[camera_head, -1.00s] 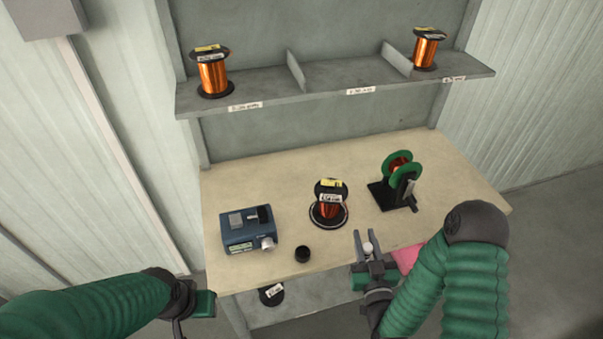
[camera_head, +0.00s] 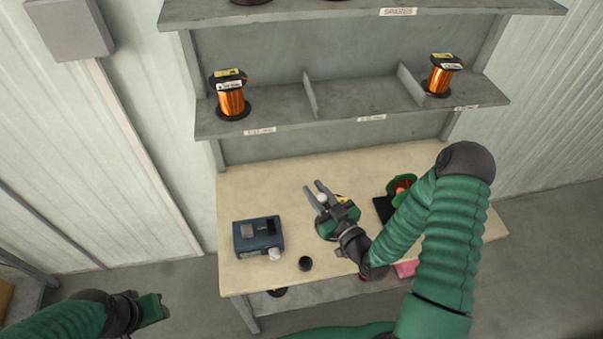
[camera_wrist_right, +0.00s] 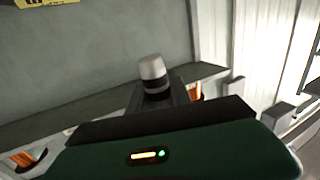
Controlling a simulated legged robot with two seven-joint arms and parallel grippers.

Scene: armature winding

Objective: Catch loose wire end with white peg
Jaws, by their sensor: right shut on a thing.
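The white peg (camera_head: 322,198) is between the fingers of my right gripper (camera_head: 319,196), which is shut on it above the middle of the bench. In the right wrist view the peg (camera_wrist_right: 153,68) stands up pale with a dark band. The bench spool is almost wholly hidden behind my right gripper. I cannot make out a loose wire end in either view. The green-flanged reel (camera_head: 397,184) on its black stand is partly covered by my right arm. My left gripper (camera_head: 152,309) is low at the left, off the bench; its fingers are unclear.
Orange wire spools (camera_head: 231,100) (camera_head: 440,76) stand on the shelf above. A pink item (camera_head: 406,268) lies at the front edge.

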